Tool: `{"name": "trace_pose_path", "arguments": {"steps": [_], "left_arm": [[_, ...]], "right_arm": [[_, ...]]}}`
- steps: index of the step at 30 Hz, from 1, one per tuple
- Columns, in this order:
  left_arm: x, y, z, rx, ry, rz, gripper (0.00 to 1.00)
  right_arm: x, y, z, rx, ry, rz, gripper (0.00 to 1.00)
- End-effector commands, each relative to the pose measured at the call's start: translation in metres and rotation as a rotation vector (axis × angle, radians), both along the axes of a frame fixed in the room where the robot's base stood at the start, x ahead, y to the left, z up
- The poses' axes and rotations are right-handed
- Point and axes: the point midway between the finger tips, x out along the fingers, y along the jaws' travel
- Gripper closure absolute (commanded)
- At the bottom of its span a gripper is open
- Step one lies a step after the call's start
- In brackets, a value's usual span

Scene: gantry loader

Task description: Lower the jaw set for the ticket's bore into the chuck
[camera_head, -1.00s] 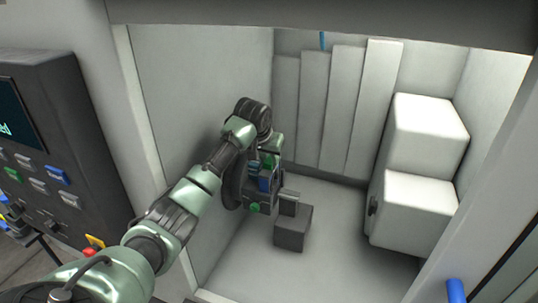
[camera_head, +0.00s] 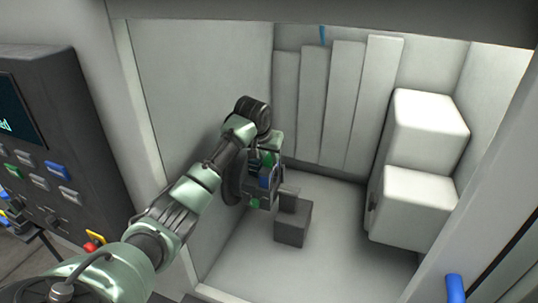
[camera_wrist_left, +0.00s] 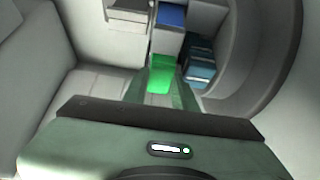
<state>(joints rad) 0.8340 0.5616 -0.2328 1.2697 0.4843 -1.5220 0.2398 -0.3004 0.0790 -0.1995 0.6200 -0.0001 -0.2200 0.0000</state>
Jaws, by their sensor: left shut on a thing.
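The chuck (camera_head: 232,182) is a dark round disc near the left wall of the machine's enclosure, partly hidden by my left arm. It also shows as a curved grey rim (camera_wrist_left: 275,70) at the right of the left wrist view. My left gripper (camera_wrist_left: 160,88) is shut on a bright green jaw piece (camera_wrist_left: 161,72), held close to the chuck face. Behind it are a blue block (camera_wrist_left: 171,17) and a teal-blue block (camera_wrist_left: 200,66). In the head view, the left gripper (camera_head: 267,158) is small and partly hidden, so the seating is unclear. My right gripper is not in view.
A dark grey block with an upright piece (camera_head: 292,225) stands on the enclosure floor just right of the chuck. A white stepped housing (camera_head: 415,200) stands at the right. A control panel (camera_head: 45,150) is outside at the left. Floor between block and housing is clear.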

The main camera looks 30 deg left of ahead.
Motion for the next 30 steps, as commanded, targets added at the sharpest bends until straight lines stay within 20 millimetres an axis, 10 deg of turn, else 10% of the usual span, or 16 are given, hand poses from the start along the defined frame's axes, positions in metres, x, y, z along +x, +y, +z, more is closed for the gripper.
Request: {"name": "trace_pose_path", "arguments": {"steps": [11,12,15,30], "left_arm": [[0.001,0.0,-0.004,0.001,-0.003,0.0,1.0],[0.001,0.0,-0.004,0.0,-0.003,0.0,0.7],[0.0,0.0,-0.004,0.0,-0.003,0.0,0.48],[-0.011,-0.002,0.014,0.005,-0.004,0.002,0.48]], "right_arm": [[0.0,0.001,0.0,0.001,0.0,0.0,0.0],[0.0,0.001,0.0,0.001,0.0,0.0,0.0],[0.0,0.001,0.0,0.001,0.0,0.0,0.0],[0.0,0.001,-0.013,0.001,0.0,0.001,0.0]]}}
